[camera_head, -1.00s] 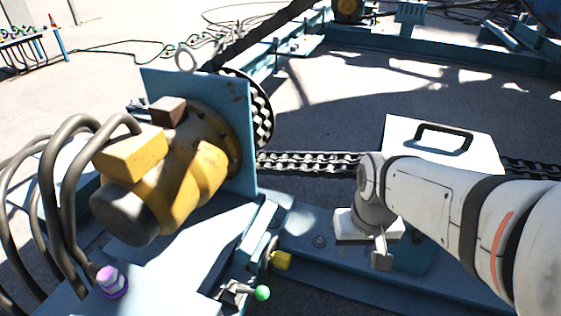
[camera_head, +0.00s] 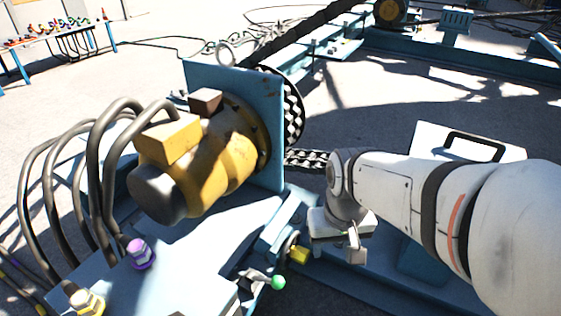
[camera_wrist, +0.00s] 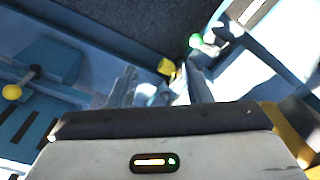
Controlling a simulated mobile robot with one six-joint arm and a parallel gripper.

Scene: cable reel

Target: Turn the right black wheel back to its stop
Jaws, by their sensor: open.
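No black hand wheel can be made out in either view. My gripper (camera_head: 354,246) is at the end of the white arm, low over the blue frame, right of a yellow block (camera_head: 299,254) and a green-knobbed lever (camera_head: 277,282). In the wrist view my gripper (camera_wrist: 160,92) is open with nothing seen between its fingers. The yellow block (camera_wrist: 167,67) and the green knob (camera_wrist: 196,40) show beyond the fingers there. A yellow-knobbed lever (camera_wrist: 12,92) is at the left edge of the wrist view.
A yellow motor (camera_head: 205,165) on an upright blue plate (camera_head: 265,130) stands left of my arm, with thick hoses (camera_head: 95,150) and a purple connector (camera_head: 139,253). A checkered disc (camera_head: 293,112) and chain (camera_head: 308,158) are behind. A white handled cover (camera_head: 470,148) lies right.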

